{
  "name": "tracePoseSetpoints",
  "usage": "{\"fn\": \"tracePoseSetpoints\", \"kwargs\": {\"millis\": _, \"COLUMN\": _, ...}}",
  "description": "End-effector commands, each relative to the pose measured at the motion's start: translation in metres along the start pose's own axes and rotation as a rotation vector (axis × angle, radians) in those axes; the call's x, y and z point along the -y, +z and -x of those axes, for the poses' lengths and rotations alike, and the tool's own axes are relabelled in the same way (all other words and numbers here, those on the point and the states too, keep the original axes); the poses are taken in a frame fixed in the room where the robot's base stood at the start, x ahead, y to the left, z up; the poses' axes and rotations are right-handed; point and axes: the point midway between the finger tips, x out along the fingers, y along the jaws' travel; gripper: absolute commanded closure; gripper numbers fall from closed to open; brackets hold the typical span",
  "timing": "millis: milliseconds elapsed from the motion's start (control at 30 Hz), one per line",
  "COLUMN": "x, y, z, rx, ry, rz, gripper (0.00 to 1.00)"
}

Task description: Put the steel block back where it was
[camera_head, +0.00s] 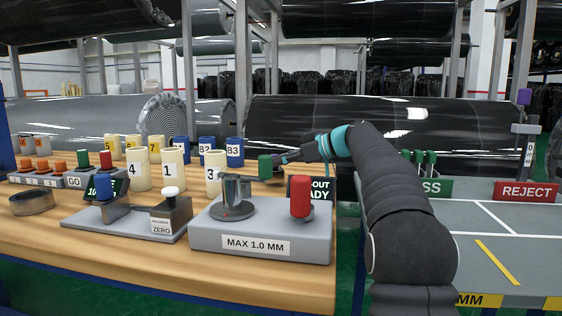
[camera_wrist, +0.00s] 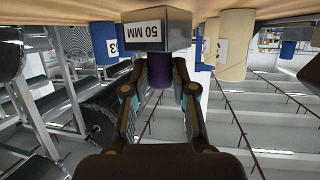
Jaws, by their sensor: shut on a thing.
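The steel block (camera_wrist: 165,24), with a "50 MM" label that reads upside down, shows at the top of the wrist view. A dark purple grip (camera_wrist: 161,70) sticks out from it. My gripper (camera_wrist: 162,82) is shut on this grip, one finger on each side. The block itself is not clear there. I cannot tell whether it touches the table.
Cream cylinders (camera_head: 138,170) and blue ones (camera_head: 235,151) stand left of my gripper. A grey table (camera_head: 520,250) with a REJECT sign (camera_head: 526,191) lies right.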

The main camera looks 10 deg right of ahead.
Motion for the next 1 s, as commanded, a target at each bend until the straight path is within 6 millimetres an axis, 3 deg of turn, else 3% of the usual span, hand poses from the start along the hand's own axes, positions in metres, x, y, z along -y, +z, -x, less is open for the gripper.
{"fn": "tracePoseSetpoints", "kwargs": {"millis": 700, "x": 0.001, "y": 0.010, "z": -0.003, "rx": -0.002, "ry": 0.000, "rz": 0.002, "gripper": 1.00}}
{"fn": "tracePoseSetpoints", "kwargs": {"millis": 733, "x": 0.000, "y": 0.011, "z": -0.004, "rx": 0.000, "ry": 0.000, "rz": 0.000, "gripper": 0.67}}
{"fn": "tracePoseSetpoints", "kwargs": {"millis": 800, "x": 0.000, "y": 0.011, "z": -0.004, "rx": 0.000, "ry": 0.000, "rz": 0.000, "gripper": 0.49}}
{"fn": "tracePoseSetpoints", "kwargs": {"millis": 1000, "x": 0.000, "y": 0.011, "z": -0.004, "rx": 0.000, "ry": 0.000, "rz": 0.000, "gripper": 0.49}}
